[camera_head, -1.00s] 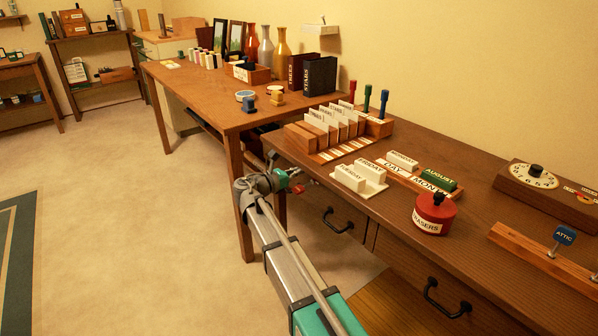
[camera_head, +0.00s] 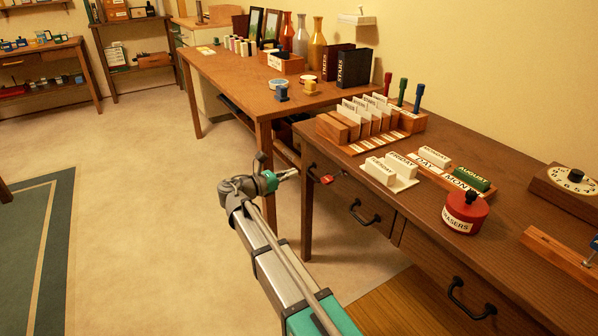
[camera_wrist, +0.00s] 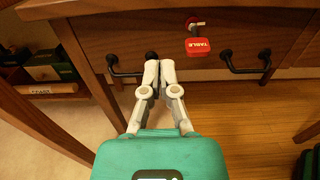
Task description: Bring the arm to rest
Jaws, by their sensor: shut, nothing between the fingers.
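My arm reaches forward from the bottom of the head view, in front of the near desk (camera_head: 500,150). My gripper (camera_head: 292,174) is at its end, low beside the desk's front, shut and empty. In the wrist view, my gripper (camera_wrist: 158,66) shows its two pale fingers with the tips together, in front of the drawer faces. A red tag marked TABLE (camera_wrist: 198,46) hangs from a key in a lock, to the right of the fingertips. The tag also shows in the head view (camera_head: 327,180), just right of my gripper. I cannot tell the exact gap to the drawer front.
Dark drawer handles (camera_head: 365,213) stick out from the desk front, one (camera_wrist: 133,66) near the fingertips in the wrist view. A desk leg (camera_head: 307,205) stands right of my gripper. Open floor (camera_head: 160,210) lies to the left, with a green rug (camera_head: 30,240).

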